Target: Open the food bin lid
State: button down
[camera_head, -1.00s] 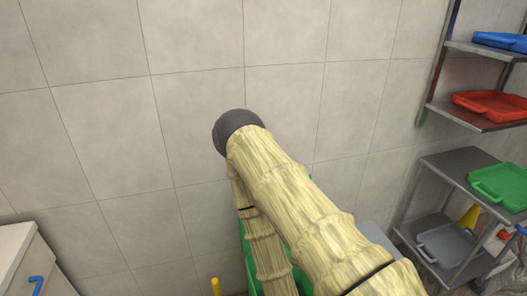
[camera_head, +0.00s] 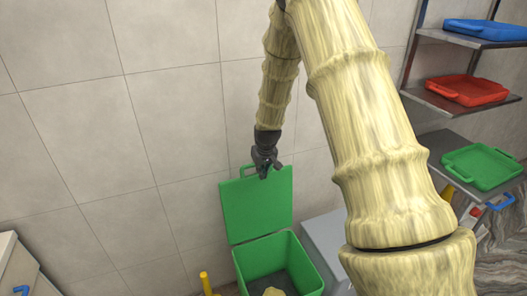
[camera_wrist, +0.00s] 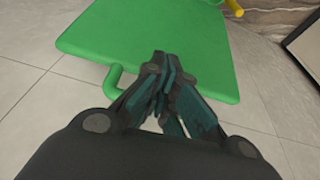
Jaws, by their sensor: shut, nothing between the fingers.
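The green food bin (camera_head: 279,262) stands on the floor at the bottom of the head view. Its lid (camera_head: 257,208) is raised and stands nearly upright at the bin's back, so the inside is exposed. The lid's handle (camera_head: 246,171) is at its top edge. My gripper (camera_head: 265,170) is at that top edge, beside the handle. In the wrist view, my gripper (camera_wrist: 165,75) is shut and empty, with its fingertips over the lid (camera_wrist: 150,35) near the handle (camera_wrist: 114,82). Whether the fingers touch the lid is unclear.
A pale lump (camera_head: 273,292) lies in the bin. A grey box (camera_head: 330,242) stands close on the bin's right. A yellow handle (camera_head: 205,281) is at its left. A metal shelf (camera_head: 440,103) with trays is at the right. The tiled wall is behind.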

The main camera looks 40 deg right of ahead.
jog(key=w+d+r, duration=0.4)
jog(key=d+r, duration=0.2)
jog(key=r, duration=0.5)
jog(key=a+p+x, duration=0.1)
jog(key=p+x, duration=0.3)
jog(key=x, duration=0.6)
jog(key=shift+w+d+t, duration=0.2)
jog(key=shift+w+t, duration=0.1)
